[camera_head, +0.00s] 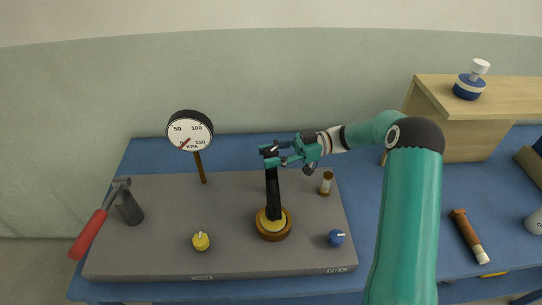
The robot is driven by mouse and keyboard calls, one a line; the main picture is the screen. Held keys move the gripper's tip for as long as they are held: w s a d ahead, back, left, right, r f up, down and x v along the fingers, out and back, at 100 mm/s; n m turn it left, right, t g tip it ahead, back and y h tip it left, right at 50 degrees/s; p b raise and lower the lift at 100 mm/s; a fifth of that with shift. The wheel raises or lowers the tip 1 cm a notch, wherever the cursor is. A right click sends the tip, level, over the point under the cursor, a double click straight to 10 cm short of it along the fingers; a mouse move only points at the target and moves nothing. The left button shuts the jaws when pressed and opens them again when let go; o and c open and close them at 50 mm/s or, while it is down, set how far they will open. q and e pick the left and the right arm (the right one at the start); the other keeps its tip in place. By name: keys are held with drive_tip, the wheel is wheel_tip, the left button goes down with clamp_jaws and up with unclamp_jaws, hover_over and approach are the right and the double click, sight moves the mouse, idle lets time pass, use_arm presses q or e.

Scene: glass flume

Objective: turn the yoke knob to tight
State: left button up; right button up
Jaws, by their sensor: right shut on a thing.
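The yoke (272,195) is a black upright post on a round wooden and yellow base (273,224), standing on a grey board. Its knob is at the top, mostly hidden by my right gripper (268,156). My right gripper is teal and shut on the knob at the post's top, with its arm coming in from the right. I cannot read any tight mark or the knob's turn. My left gripper is not in view.
The grey board (150,240) also bears a dial gauge (190,130), a red-handled lever (88,234), a yellow knob (201,241), a blue knob (336,237) and a small brown cylinder (326,183). A wooden shelf (480,95) stands at the right. A hammer-like tool (468,236) lies on the blue table.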

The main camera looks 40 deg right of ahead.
drive_tip(key=n+g, duration=0.1)
drive_tip(key=g+p, duration=0.1)
drive_tip(key=shift+w+r+n+g+y, duration=0.1)
drive_tip(key=shift+r+n+g+y, duration=0.1)
drive_tip(key=shift+n+g+y, duration=0.15)
drive_tip(key=n+g+p, duration=0.2)
drive_tip(key=g+p, duration=0.1)
drive_tip(key=p, duration=0.1)
drive_tip(key=shift+r, duration=0.1)
drive_tip(key=shift+d+n+g+p, duration=0.1)
drive_tip(key=shift+n+g+p, duration=0.25)
drive_tip(key=shift+g+p, duration=0.2)
drive_tip(key=o, duration=0.9)
drive_tip(key=shift+o, duration=1.3)
drive_tip(key=shift+f, duration=0.2)
drive_tip(key=shift+f, duration=0.1)
